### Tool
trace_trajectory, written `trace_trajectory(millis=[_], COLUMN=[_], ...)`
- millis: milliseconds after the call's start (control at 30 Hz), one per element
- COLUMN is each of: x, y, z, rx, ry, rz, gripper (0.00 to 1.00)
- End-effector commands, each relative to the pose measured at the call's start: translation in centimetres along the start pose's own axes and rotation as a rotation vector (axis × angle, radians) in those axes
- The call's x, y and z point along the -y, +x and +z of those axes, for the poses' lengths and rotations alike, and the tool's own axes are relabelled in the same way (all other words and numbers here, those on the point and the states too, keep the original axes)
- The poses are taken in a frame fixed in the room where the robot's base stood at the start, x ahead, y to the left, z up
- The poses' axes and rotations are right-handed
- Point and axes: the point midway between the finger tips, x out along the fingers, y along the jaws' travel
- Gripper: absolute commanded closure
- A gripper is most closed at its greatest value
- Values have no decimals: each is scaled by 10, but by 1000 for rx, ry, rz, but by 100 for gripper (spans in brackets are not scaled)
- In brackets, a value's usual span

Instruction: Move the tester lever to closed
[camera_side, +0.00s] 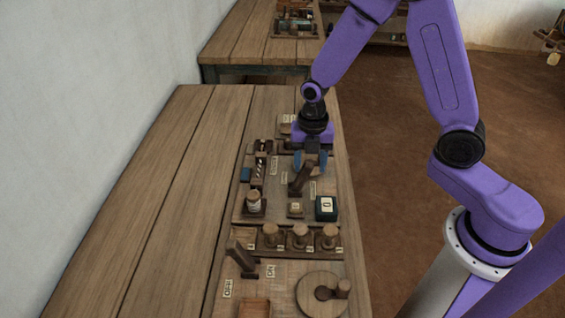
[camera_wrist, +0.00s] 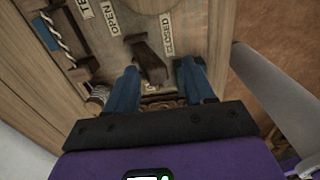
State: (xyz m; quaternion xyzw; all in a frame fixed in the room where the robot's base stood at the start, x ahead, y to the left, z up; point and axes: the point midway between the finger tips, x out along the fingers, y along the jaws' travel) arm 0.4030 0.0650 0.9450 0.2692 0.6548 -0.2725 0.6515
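The tester lever is a dark wooden handle (camera_wrist: 150,65) on a wooden board, with an OPEN label (camera_wrist: 113,18) to its left and a CLOSED label (camera_wrist: 166,34) to its right in the wrist view. In the side view the lever (camera_side: 300,182) stands tilted, its top toward the upper right. My gripper (camera_wrist: 157,68) is open, its two blue fingers on either side of the lever's handle. A gap shows on the right; I cannot tell whether the left finger touches. In the side view my gripper (camera_side: 311,162) is just above and behind the lever.
Near the lever are a bottle-like spool (camera_side: 254,201), a dark green box marked 0 (camera_side: 326,208) and a row of wooden knobs (camera_side: 299,236). A second lever (camera_side: 242,258) and a round wooden disc (camera_side: 318,296) lie nearer the camera. The table's left side (camera_side: 165,200) is clear.

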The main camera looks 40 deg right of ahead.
Motion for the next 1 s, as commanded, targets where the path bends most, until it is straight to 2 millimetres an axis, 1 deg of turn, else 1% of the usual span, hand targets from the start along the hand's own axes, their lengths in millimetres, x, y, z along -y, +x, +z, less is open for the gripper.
trace_trajectory(millis=[200, 500, 867, 1000], x=[-2, -2, -2, 0], y=[-18, -39, -42, -46], z=[0, 0, 0, -5], rx=[3, 3, 2, 3], ry=[-1, -1, 0, 32], rz=[6, 7, 6, 8], gripper=[47, 47, 47, 47])
